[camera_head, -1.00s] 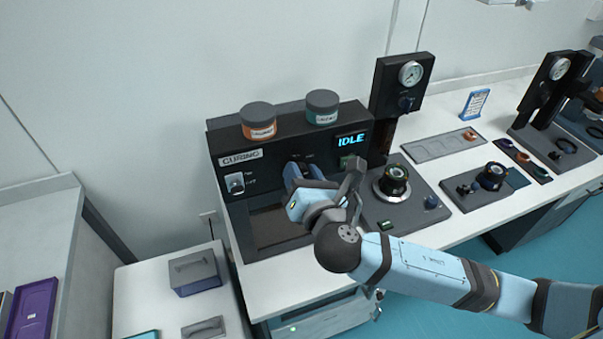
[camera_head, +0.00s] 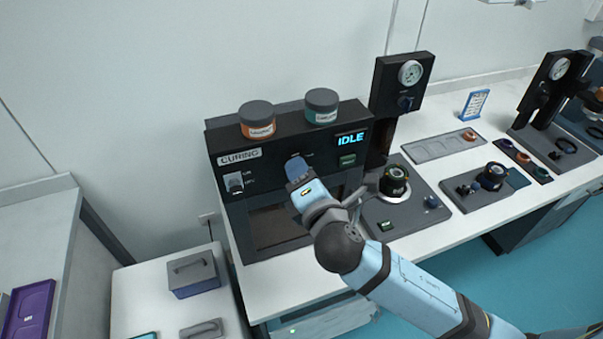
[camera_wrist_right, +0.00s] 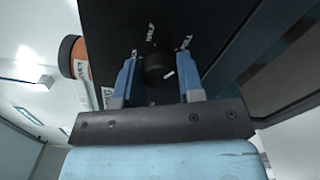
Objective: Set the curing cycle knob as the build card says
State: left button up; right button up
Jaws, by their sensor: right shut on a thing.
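The curing unit (camera_head: 285,145) is a black box with a "CURING" label and a display (camera_head: 350,139) reading "IDLE". Its round dark cycle knob (camera_wrist_right: 155,68) is seen in the right wrist view, with a white mark at its lower right. White labels stand around it; one reads "HALF", another is partly readable. My right gripper (camera_wrist_right: 158,74) has its blue fingers on both sides of the knob, shut on it. In the head view the right gripper (camera_head: 294,166) hides the knob. A blue-framed card (camera_head: 475,104) stands on the table at the back, its text too small to read.
An orange jar (camera_head: 257,121) and a green jar (camera_head: 322,108) stand on the unit. A toggle switch (camera_head: 235,183) is left of the gripper, a green button (camera_head: 347,160) right of it. A plate with a round dark fixture (camera_head: 394,181) lies beside the unit.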

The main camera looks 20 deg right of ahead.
dwell(0.4)
jog(key=o, duration=0.9)
jog(key=s+b, duration=0.1)
jog(key=s, duration=0.3)
jog(key=s+b, duration=0.1)
jog(key=s, duration=0.9)
jog(key=shift+d+b, duration=0.25)
jog(key=shift+b, duration=0.15)
jog(key=shift+w, duration=0.1)
